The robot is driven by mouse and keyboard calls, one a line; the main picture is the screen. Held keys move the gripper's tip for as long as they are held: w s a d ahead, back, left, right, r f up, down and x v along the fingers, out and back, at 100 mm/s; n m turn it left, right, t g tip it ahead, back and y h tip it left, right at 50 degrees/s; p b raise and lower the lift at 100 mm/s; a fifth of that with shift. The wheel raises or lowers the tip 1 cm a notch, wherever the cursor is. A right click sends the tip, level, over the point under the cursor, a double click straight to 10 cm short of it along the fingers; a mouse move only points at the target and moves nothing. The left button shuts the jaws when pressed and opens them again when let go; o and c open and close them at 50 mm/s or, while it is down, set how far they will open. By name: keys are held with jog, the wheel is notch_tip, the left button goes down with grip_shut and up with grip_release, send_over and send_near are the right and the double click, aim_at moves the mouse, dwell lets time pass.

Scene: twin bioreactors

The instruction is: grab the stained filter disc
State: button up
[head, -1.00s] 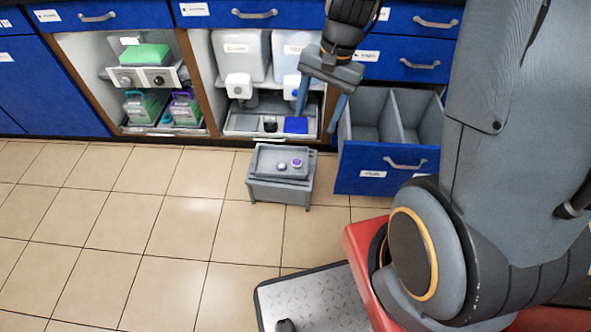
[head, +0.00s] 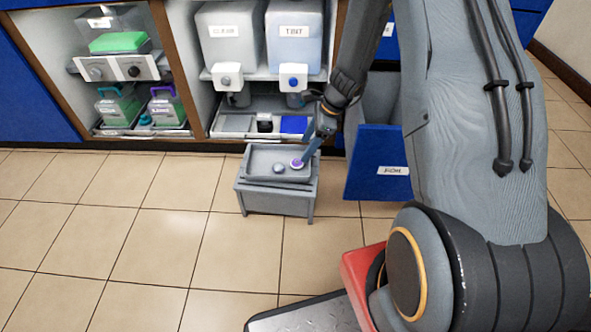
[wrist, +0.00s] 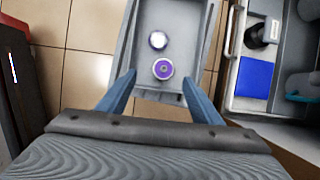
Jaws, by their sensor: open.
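The stained filter disc, purple with a pale centre, lies in the grey tray (head: 258,155) on a small grey stand. It shows in the head view (head: 296,163) and in the wrist view (wrist: 163,69). A second, pale disc (wrist: 158,40) lies beside it, farther up in the wrist view, and also shows in the head view (head: 278,169). My gripper (wrist: 159,82) is open and empty, with one blue finger to each side of the stained disc's line. In the head view its fingers (head: 307,154) reach down close to that disc. I cannot tell their exact height above it.
The small grey stand (head: 280,200) is on the tiled floor in front of an open cabinet. The cabinet holds two jugs and a shallow tray with a blue pad (head: 294,125).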

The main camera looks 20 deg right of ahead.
aim_at(297, 161)
jog(key=b+x, duration=0.1)
jog(key=x, duration=0.1)
jog(key=b+x, duration=0.2)
jog(key=x, duration=0.1)
jog(key=b+x, duration=0.1)
jog(key=x, duration=0.2)
jog(key=shift+w+d+f, duration=0.2)
jog(key=shift+w+d, duration=0.1)
jog(key=shift+w, duration=0.1)
jog(key=c, duration=1.1)
